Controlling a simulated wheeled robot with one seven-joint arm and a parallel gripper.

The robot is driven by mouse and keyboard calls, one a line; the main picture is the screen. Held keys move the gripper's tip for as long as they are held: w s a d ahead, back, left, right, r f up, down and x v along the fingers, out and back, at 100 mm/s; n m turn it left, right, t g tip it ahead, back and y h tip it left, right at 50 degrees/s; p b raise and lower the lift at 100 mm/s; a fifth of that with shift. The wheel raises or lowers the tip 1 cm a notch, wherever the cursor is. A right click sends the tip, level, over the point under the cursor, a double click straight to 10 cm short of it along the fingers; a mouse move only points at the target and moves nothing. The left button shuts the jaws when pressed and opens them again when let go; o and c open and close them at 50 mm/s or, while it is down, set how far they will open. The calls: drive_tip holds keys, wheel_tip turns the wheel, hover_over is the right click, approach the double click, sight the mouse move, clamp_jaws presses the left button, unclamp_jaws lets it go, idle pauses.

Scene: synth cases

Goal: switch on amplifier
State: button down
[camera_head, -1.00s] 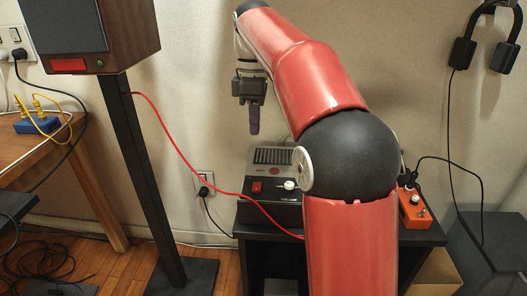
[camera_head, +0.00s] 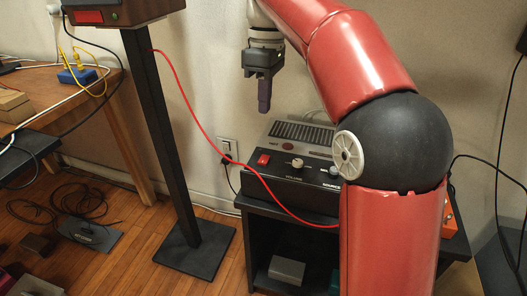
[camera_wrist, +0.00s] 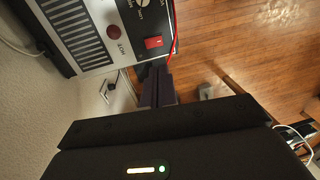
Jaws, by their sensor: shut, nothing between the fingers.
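The amplifier (camera_head: 318,182) is a dark box with a pale, slotted top, standing on a black stand. Its red switch (camera_head: 263,160) is at the left of the front panel, beside a pale knob (camera_head: 297,163). My gripper (camera_head: 264,108) is shut and empty, pointing down above the switch end and apart from it. In the wrist view the red switch (camera_wrist: 153,42) shows near the shut fingers (camera_wrist: 158,88), with a visible gap. I cannot tell which way the switch is set. My arm hides the amplifier's right end.
A red cable (camera_head: 205,138) runs from the speaker (camera_head: 120,12) across the amplifier's front left. The speaker's black post (camera_head: 160,130) stands to the left. A wall socket (camera_head: 228,148) is behind. An orange box (camera_head: 448,215) sits right of my arm.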

sight(264, 159)
drive_tip(key=f+b, duration=0.1)
drive_tip(key=f, duration=0.3)
drive_tip(key=s+f+b, duration=0.1)
drive_tip(key=f, duration=0.3)
drive_tip(key=f+b, duration=0.1)
drive_tip(key=f, duration=0.3)
drive_tip(key=shift+s+a+f, duration=0.15)
drive_tip(key=shift+s+a, duration=0.1)
drive_tip(key=shift+s+f+t+b, duration=0.15)
drive_tip(key=shift+f+t+b, duration=0.25)
drive_tip(key=shift+b, duration=0.25)
drive_tip(key=shift+r, duration=0.15)
drive_tip(key=shift+p, duration=0.35)
drive_tip(key=shift+w+d+r+p, duration=0.15)
drive_tip(key=shift+w+p, duration=0.25)
drive_tip(key=shift+p, duration=0.05)
drive_tip(key=shift+w+d, duration=0.1)
drive_tip(key=shift+w, duration=0.3)
